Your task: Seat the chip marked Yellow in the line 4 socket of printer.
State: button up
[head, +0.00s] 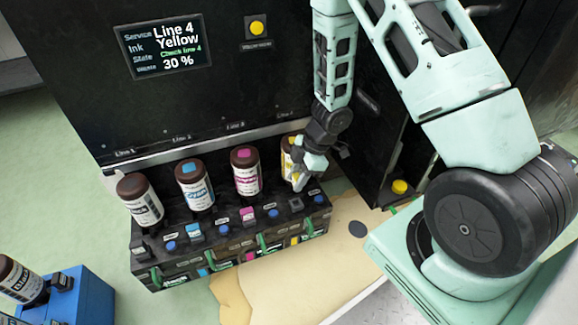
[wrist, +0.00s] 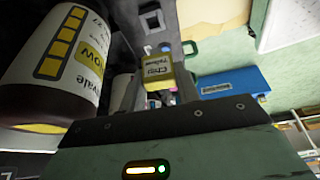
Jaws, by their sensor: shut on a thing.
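My gripper (head: 312,172) is at the right end of the printer's bottle row, beside the yellow-labelled bottle (head: 288,152) and partly in front of it. In the wrist view my gripper (wrist: 155,85) is shut on a small yellow chip (wrist: 158,76) with a light top lettered "Chip Yellow". The yellow bottle (wrist: 58,55) fills the left of that view. The line 4 socket (head: 296,203) appears as a dark, chip-less block at the right end of the printer's (head: 160,275) front row, below my gripper. The chip looks apart from it.
Black (head: 140,200), cyan (head: 195,185) and magenta (head: 246,172) bottles stand to the left. The screen (head: 165,46) reads Line 4, Yellow, Check line 4, 30 %. A yellow button (head: 257,27) is beside it. A blue stand (head: 62,300) is at lower left.

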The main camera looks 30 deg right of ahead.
jog(key=shift+f+n, duration=0.25)
jog(key=shift+n, duration=0.15)
notch_tip(320, 180, down, 5)
jog(key=b, duration=0.6)
jog(key=shift+w+f+b, duration=0.1)
jog(key=shift+b, duration=0.2)
jog(key=shift+p, duration=1)
jog(key=shift+f, duration=0.1)
jog(key=shift+f, duration=0.25)
jog(key=shift+f+p, duration=0.35)
jog(key=shift+f, duration=0.2)
dwell(1.1)
jog(key=o, duration=1)
jog(key=shift+o, duration=0.2)
